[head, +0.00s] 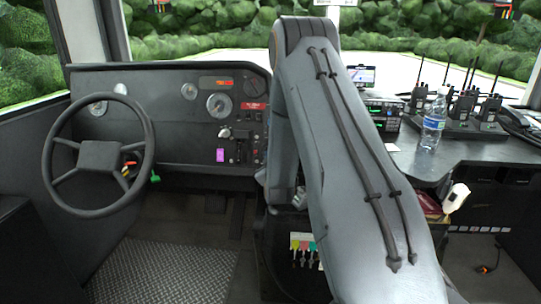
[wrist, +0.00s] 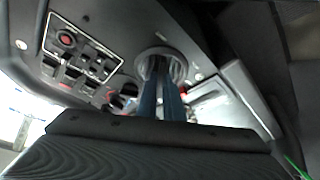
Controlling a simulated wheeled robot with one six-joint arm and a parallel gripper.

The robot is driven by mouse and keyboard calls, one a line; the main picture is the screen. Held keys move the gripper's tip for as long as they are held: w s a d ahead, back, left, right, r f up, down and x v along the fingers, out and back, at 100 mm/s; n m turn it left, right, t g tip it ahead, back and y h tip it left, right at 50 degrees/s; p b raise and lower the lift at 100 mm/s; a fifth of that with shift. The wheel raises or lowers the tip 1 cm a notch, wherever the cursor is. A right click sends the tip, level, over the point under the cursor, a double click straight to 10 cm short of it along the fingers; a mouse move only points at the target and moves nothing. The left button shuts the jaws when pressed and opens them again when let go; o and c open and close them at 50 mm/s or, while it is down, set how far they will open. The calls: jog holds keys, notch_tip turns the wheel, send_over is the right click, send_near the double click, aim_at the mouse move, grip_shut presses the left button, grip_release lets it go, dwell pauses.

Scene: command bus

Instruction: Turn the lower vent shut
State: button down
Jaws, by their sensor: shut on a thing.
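In the wrist view, the lower vent (wrist: 178,70) is a round fitting with a pale grey ring set in a dark panel. My gripper (wrist: 160,70) reaches to it with two dark blue-grey fingers close together, shut on its middle. The fingers hide the centre of the vent, so I cannot tell how far it is turned. In the head view my arm covers the gripper, and I cannot make out which round fitting there is the held vent.
A switch panel with a red button (wrist: 67,39) lies beside the vent. In the head view, the steering wheel (head: 100,155) stands left of the dashboard (head: 170,120). A water bottle (head: 434,120) and several radios (head: 462,105) stand on the right console.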

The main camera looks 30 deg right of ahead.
dwell(0.3)
jog(key=c, duration=1.9)
grip_release()
jog(key=shift+s, duration=0.1)
jog(key=v, duration=0.7)
jog(key=shift+s+a, duration=0.2)
jog(key=shift+s, duration=0.15)
